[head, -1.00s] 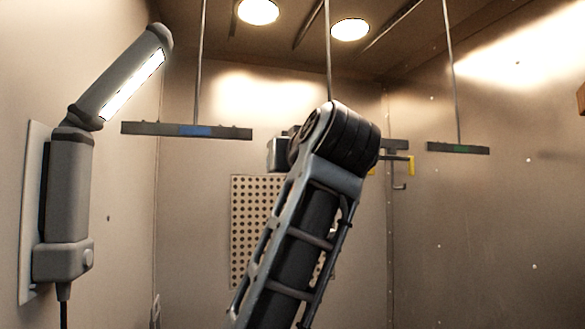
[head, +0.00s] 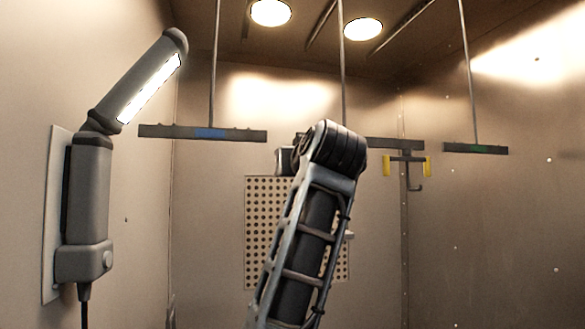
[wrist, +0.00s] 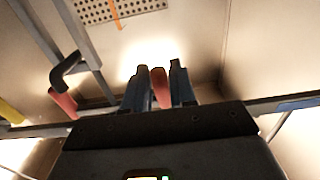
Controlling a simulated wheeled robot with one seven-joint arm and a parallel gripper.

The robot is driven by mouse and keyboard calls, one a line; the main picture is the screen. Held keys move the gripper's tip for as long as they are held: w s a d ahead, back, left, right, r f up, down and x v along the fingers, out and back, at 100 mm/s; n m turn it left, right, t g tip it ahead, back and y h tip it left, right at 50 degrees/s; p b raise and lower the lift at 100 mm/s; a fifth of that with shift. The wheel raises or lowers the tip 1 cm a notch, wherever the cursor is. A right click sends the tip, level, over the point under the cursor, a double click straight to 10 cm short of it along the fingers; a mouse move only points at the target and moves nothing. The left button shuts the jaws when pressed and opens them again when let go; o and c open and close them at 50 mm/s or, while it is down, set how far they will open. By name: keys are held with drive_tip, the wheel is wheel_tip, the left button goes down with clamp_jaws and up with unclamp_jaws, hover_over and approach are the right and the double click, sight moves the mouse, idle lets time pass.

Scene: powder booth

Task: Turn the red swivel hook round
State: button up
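My gripper (wrist: 160,82) shows in the wrist view with its two fingers close on either side of a red end of the red swivel hook (wrist: 160,90). The fingers look closed against it, with no clear gap. Another red end (wrist: 62,103) and a dark curved hook (wrist: 72,72) show to the left. In the head view, my arm hides the red swivel hook and my gripper.
A hanging bar (head: 395,143) runs behind my arm. A yellow-ended hook (head: 428,166) hangs to its right. A blue-marked bar (head: 165,132) and a green-marked bar (head: 460,148) hang on either side. A lamp (head: 88,190) is on the left wall.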

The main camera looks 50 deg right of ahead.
drive_tip(key=shift+c, duration=0.8)
drive_tip(key=shift+s+a, duration=0.1)
